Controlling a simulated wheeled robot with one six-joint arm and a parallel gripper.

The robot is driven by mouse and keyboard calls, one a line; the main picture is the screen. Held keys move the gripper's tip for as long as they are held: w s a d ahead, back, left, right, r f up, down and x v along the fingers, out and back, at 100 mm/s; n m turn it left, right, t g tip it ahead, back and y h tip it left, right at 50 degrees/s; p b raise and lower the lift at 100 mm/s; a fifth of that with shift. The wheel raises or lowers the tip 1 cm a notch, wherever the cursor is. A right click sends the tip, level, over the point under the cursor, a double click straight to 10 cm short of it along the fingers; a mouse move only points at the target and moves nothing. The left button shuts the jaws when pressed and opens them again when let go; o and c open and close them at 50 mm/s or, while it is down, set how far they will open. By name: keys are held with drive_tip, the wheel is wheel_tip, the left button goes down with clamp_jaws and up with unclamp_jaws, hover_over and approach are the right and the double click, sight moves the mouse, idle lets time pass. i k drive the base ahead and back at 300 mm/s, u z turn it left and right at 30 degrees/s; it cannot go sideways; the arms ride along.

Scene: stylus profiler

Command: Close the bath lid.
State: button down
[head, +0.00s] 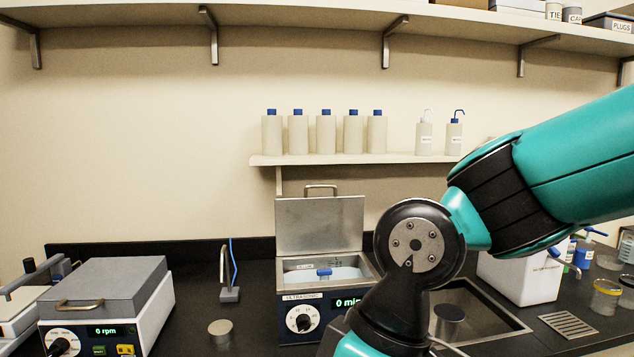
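The bath lid (318,226) is a grey metal plate with a bar handle (321,188) on its top edge. It stands upright, open, at the back of the ultrasonic bath. The ultrasonic bath (283,272) has a steel rim and a dark front panel with a dial and a green display. A small blue-topped item (324,272) sits inside the basin over pale liquid. My teal and black arm crosses the right side and covers the bath's right front corner. My gripper is outside the picture.
A centrifuge-like box (110,282) with a green display stands at the left. A sink (500,325) and a white container (520,275) lie to the right. A shelf (350,159) with several bottles hangs above the lid. A thin stand (229,293) is left of the bath.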

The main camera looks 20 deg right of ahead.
sight(305, 225)
drive_tip(key=u, duration=1.3)
drive_tip(key=i, duration=0.9)
drive_tip(key=z, duration=1.8)
drive_tip(key=i, duration=0.5)
drive_tip(key=z, duration=0.05)
